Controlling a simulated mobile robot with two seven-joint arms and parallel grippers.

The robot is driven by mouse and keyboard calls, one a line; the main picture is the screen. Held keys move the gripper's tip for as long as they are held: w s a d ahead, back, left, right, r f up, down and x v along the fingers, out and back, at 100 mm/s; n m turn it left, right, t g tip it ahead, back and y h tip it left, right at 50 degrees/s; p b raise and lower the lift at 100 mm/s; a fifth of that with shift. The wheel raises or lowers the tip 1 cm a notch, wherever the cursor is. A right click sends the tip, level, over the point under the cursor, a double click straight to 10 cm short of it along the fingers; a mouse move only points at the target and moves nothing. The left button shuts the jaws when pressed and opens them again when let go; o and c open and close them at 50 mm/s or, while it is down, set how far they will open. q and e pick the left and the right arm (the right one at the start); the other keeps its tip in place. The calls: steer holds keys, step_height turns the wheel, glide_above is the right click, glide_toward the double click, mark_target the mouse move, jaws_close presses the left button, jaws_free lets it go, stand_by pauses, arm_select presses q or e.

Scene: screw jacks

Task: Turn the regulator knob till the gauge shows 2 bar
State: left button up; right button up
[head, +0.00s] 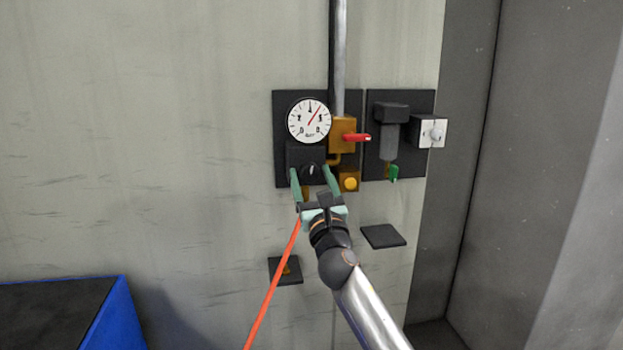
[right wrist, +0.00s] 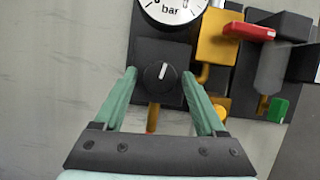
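The round white gauge (head: 300,125) is on a black wall panel; its red needle points up and to the right, but its numerals are too small to read surely. In the right wrist view only the lower part of the gauge (right wrist: 173,10) shows, with the word "bar". The black regulator knob (head: 312,172), with a white line, is just below it; in the right wrist view the knob (right wrist: 158,77) has its line nearly upright. My right gripper (head: 310,169) is open, one green finger on each side of the knob, with visible gaps between. My left gripper is not in view.
Right of the knob are a brass valve with a red handle (head: 356,137) and a yellow button (head: 350,184). Further right are a filter with a green tap (head: 393,173) and a white switch plate (head: 427,134). An orange hose (head: 270,290) hangs below.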

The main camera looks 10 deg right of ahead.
jaws_close()
stand_by(0.3)
